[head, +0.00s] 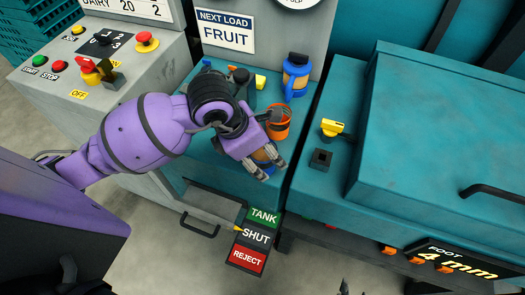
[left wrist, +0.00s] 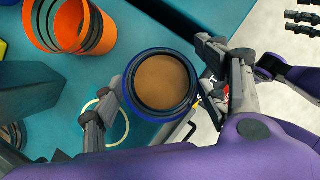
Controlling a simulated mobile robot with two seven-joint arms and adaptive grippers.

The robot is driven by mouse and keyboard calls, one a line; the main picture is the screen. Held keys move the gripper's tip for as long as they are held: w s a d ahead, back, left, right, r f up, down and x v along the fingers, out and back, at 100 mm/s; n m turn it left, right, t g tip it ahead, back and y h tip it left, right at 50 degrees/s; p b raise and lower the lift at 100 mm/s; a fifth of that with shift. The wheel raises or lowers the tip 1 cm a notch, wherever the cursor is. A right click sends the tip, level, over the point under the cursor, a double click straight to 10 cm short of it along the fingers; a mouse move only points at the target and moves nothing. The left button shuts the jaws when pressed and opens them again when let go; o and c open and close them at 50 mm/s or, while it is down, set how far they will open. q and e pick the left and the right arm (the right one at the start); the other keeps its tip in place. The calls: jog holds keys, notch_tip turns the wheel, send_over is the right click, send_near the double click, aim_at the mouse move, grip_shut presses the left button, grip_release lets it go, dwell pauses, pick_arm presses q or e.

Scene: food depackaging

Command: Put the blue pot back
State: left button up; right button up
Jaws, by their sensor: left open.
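A blue pot with brown contents (left wrist: 162,82) stands between the spread fingers of my left gripper (left wrist: 163,88). The fingers flank it, and a gap shows on at least the left side. In the head view, my left gripper (head: 265,170) hides much of this pot (head: 262,155) near the front edge of the teal bench. A pale ring (left wrist: 122,128) is marked on the bench beside the gripped-at pot, partly hidden by a finger.
An orange cup (head: 279,124) with dark bands stands just behind the gripper. A teal block (left wrist: 35,92) is left in the wrist view. A TANK/SHUT/REJECT panel (head: 256,237) is below the bench front. A large teal machine (head: 440,130) fills the right.

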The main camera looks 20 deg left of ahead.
pick_arm(q)
jog(key=shift+r, duration=0.35)
jog(key=v, duration=1.1)
jog(key=shift+r+p, duration=0.25)
jog(key=shift+p, duration=0.15)
jog(key=shift+s+a, duration=0.1)
jog(key=shift+s, duration=0.05)
